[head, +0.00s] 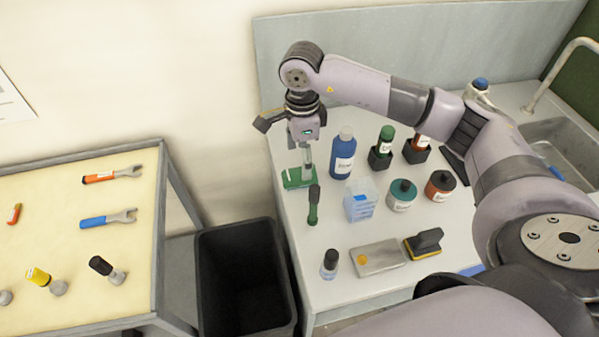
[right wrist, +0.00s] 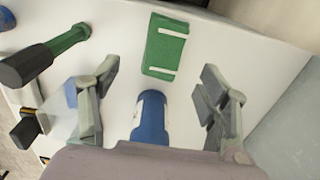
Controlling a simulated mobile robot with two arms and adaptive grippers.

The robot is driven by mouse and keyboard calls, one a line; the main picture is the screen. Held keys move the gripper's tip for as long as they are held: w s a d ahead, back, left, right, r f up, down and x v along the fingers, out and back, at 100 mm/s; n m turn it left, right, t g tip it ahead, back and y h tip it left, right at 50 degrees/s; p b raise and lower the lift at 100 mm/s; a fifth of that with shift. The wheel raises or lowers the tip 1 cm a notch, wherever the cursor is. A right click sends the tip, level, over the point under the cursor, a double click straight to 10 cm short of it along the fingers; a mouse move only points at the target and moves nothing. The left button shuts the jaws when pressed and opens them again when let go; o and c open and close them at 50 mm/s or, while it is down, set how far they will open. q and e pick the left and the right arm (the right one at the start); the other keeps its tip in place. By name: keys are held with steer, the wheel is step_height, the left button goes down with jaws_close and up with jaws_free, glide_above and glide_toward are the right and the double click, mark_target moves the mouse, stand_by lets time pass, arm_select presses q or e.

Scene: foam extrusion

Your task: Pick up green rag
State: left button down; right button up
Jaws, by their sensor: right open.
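The green rag (head: 299,178) lies flat on the light bench near its left edge, and it has white stripes. In the right wrist view the rag (right wrist: 165,47) is at the top centre, ahead of the space between the fingers. My right gripper (head: 298,147) hangs over the rag in the head view and partly covers its right side. In the right wrist view the right gripper's fingers (right wrist: 158,76) are spread apart with nothing held between them. My left gripper is not in view.
A blue bottle (head: 343,155) stands right of the rag, and a green-handled tool (head: 313,206) lies in front. Several jars, including a teal-lidded one (head: 402,194), crowd the bench's middle. A black bin (head: 246,280) stands left of the bench, beside a tool table (head: 75,180).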

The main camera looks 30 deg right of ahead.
mark_target(299, 173)
steer(key=shift+f, duration=0.5)
steer(key=f, duration=0.1)
steer(key=f+p, duration=0.1)
steer(key=f, duration=0.1)
steer(key=f+p, duration=0.1)
steer(key=shift+w+a+f, duration=0.1)
steer(key=shift+w+f, duration=0.1)
steer(key=shift+w, duration=0.2)
steer(key=shift+f, duration=0.3)
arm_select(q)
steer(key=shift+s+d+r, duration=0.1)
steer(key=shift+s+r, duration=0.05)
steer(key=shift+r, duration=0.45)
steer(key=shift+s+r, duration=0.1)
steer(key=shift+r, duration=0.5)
arm_select(e)
steer(key=shift+c, duration=0.4)
steer(key=c, duration=1.1)
steer(key=shift+r, duration=0.1)
steer(key=shift+c, duration=0.2)
